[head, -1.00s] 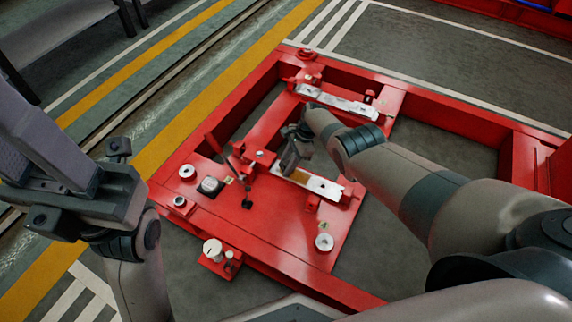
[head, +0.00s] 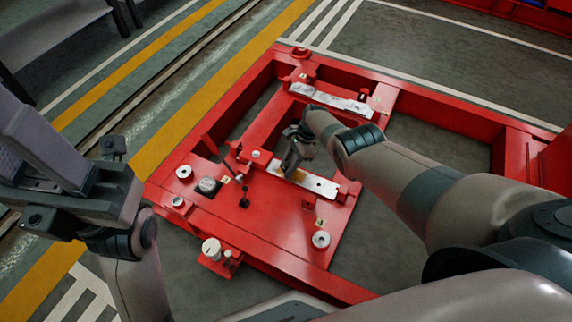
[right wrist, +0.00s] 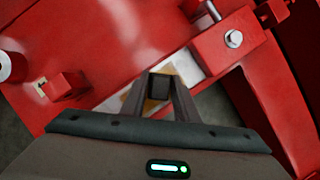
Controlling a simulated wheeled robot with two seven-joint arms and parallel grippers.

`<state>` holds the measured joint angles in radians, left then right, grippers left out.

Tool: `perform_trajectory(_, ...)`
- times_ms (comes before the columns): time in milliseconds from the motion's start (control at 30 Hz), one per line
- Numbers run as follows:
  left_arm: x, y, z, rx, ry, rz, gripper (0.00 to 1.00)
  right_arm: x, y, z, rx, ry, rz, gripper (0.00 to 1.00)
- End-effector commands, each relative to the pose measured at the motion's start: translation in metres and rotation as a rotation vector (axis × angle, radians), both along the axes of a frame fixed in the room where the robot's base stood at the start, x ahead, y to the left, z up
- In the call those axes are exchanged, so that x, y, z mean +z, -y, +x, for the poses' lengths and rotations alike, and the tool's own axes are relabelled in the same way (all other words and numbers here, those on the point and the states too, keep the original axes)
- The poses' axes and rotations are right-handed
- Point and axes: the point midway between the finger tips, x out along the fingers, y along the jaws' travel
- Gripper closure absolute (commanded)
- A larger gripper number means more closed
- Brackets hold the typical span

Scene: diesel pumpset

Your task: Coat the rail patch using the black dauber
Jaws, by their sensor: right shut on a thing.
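The rail patch (head: 301,175) is a tan area on the nearer silver rail of the red frame. It also shows in the right wrist view (right wrist: 187,70), partly hidden behind my gripper. My right gripper (head: 289,168) points down over the left part of this rail. In the right wrist view its fingers are shut on the small dark block of the black dauber (right wrist: 159,86), which is over the patch. I cannot tell whether the dauber touches it. My left gripper (head: 50,165) is at the left, away from the rails; its jaw opening cannot be made out.
A second silver rail (head: 335,98) lies farther back. A silver ring (head: 320,239) is on the front red plate. Grey floor shows inside the frame.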

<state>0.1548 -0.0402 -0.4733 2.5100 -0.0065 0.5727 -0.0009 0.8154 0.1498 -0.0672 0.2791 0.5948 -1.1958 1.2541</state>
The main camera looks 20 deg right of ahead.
Motion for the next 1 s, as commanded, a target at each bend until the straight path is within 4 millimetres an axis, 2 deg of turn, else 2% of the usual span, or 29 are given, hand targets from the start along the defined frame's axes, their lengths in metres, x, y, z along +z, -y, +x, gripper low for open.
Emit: perform_trajectory(1000, 0.0084, 0.0000, 0.0000, 0.000, 0.000, 0.000, 0.61, -0.0013, 0.0073, -0.0086, 0.000, -0.001, 0.000, 0.90)
